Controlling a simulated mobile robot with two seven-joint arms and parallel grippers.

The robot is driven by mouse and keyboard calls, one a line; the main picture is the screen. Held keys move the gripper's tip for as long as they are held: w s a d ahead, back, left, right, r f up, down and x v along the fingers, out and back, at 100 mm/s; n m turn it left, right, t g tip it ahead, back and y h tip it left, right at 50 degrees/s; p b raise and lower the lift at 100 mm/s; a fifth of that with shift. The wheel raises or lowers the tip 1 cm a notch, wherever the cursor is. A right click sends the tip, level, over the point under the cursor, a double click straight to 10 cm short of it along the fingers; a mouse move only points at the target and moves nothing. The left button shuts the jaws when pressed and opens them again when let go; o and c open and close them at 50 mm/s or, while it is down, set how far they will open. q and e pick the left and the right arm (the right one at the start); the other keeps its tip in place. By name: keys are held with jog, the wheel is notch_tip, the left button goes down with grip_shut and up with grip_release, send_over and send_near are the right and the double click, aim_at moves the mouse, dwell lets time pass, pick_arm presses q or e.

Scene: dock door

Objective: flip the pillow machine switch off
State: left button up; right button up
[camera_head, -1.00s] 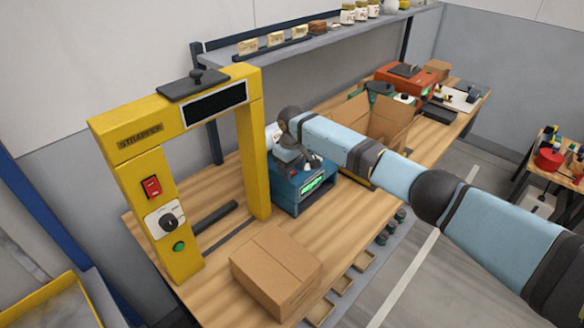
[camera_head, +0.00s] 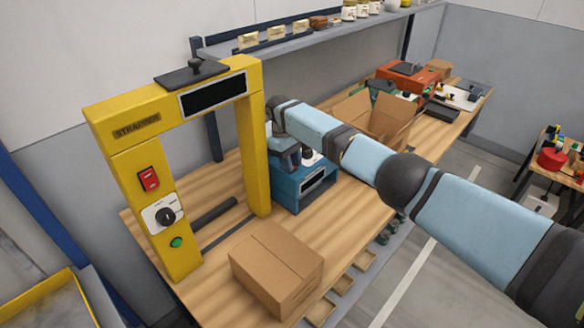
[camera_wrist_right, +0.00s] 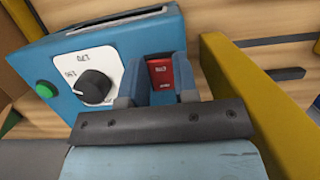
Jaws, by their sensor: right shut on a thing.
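The blue machine (camera_head: 291,195) stands on the bench just right of the yellow arch, and I take it for the pillow machine. Its display (camera_head: 312,181) is unlit. In the right wrist view, the blue machine (camera_wrist_right: 45,65) carries a red rocker switch (camera_wrist_right: 160,72) on its panel, beside a black dial (camera_wrist_right: 95,85) and a green button (camera_wrist_right: 46,90). My right gripper (camera_wrist_right: 158,92) has one finger on each side of the red switch and is shut on it. In the head view, my right gripper (camera_head: 284,158) is mostly hidden at the machine's top. My left gripper is not in view.
The yellow strapper arch (camera_head: 262,150) has its own red switch (camera_head: 148,180) and stands close left of my right gripper. A closed carton (camera_head: 277,262) sits in front. An open carton (camera_head: 385,118) and an orange machine (camera_head: 408,78) stand farther back along the bench.

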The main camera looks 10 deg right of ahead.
jog(key=shift+r, duration=0.1)
jog(key=o, duration=0.8)
jog(key=shift+o, duration=0.6)
jog(key=shift+w, duration=0.1)
jog(key=shift+a+r, duration=0.1)
jog(key=shift+r, duration=0.25)
jog(key=b+v, duration=0.2)
jog(key=v, duration=1.1)
